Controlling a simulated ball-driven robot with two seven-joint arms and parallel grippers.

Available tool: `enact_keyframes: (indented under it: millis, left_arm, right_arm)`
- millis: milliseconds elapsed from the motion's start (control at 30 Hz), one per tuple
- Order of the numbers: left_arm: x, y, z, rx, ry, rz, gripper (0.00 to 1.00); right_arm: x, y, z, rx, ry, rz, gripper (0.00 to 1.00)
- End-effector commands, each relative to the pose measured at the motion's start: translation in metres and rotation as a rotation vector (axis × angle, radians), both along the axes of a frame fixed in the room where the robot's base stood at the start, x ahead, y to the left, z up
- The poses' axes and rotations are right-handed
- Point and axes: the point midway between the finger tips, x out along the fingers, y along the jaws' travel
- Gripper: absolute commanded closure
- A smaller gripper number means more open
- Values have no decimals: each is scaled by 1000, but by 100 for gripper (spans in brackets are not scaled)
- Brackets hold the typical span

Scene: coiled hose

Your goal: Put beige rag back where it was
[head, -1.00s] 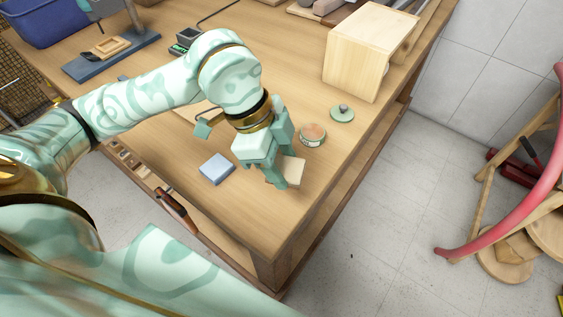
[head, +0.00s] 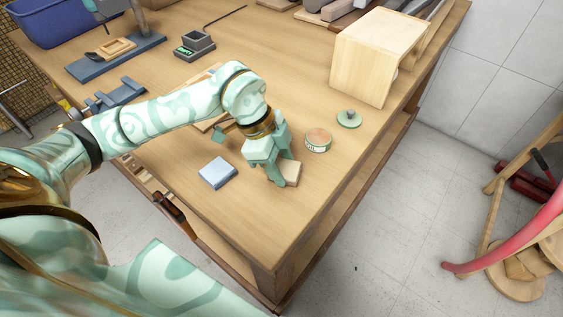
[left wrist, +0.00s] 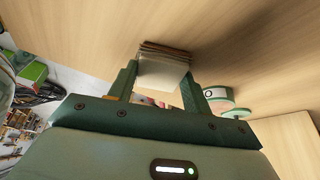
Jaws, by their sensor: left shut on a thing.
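The beige rag (head: 289,175) is a small folded pad near the front right part of the workbench. My left gripper (head: 285,170) points down and is shut on it. In the left wrist view the rag (left wrist: 165,67) sits between the two fingers, its layered edge showing, with the left gripper (left wrist: 157,84) around it. The rag is at or just above the bench top; I cannot tell if it touches. Part of it is hidden by the fingers in the head view. My right gripper is not in view.
A blue-grey pad (head: 217,172) lies left of the gripper. A round tin (head: 318,140) stands close behind the rag, and a green lid with a knob (head: 349,119) lies beyond it. A wooden box (head: 365,62) stands at the back right. The bench's front right stretch is clear.

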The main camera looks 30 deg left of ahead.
Motion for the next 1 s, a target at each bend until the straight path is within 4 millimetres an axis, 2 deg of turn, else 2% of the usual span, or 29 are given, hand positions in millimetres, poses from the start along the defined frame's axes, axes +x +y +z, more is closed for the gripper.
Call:
enact_keyframes:
  millis: [100,133,200,567,667,1000]
  left_arm:
    - [0,0,-3,0,1,0,69]
    - [0,0,-3,0,1,0,48]
    - [0,0,-2,0,0,0,29]
    - [0,1,4,0,-1,0,29]
    - [-2,7,19,1,-3,1,29]
    - [-9,36,90,1,-4,2,29]
  right_arm:
    - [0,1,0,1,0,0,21]
    - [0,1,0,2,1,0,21]
    - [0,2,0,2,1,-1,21]
    - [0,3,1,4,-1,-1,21]
    - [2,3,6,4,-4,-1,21]
    - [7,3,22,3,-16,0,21]
